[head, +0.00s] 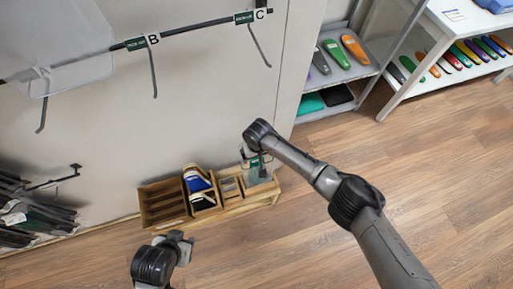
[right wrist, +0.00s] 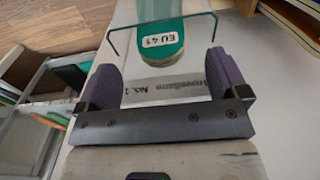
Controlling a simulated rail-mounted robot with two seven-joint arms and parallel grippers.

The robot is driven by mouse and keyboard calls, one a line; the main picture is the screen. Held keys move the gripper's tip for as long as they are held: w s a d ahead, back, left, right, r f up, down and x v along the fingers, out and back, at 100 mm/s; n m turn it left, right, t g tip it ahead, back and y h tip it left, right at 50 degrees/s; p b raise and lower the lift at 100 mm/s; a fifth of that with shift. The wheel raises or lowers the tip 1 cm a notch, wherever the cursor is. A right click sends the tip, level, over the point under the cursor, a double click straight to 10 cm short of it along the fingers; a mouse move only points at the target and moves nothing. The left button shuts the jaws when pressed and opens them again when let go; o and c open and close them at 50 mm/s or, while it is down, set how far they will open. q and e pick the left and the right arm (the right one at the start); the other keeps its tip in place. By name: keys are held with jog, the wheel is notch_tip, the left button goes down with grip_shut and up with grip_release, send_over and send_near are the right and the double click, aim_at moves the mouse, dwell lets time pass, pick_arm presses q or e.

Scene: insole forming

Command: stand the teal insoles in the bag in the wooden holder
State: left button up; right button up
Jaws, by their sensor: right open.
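The teal insole (right wrist: 160,40) with an "EU 41" label shows in the right wrist view inside a clear bag (right wrist: 112,45). My right gripper (right wrist: 165,66) is open, its purple fingers on either side of the bag's near end. Whether they touch it I cannot tell. In the head view the clear bag (head: 259,171) is at the right end of a low wooden bench, partly behind my right wrist. The wooden holder (head: 161,194) with compartments is on the bench to its left. My left gripper (head: 178,244) is in front of the holder; its fingers are not clear.
Blue and dark insoles (head: 197,180) stand in the holder's right compartments. A small wooden box (head: 229,188) lies between holder and bag. Wall hooks (head: 153,70) hang above. The floor in front is clear.

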pick_arm(q)
jog(key=p+v, duration=0.5)
jog(key=shift+w+d+r, duration=0.1)
jog(key=shift+r, duration=0.15)
pick_arm(e)
notch_tip(320, 180, up, 14)
jog(key=shift+f, duration=0.15)
jog(key=shift+s, duration=0.1)
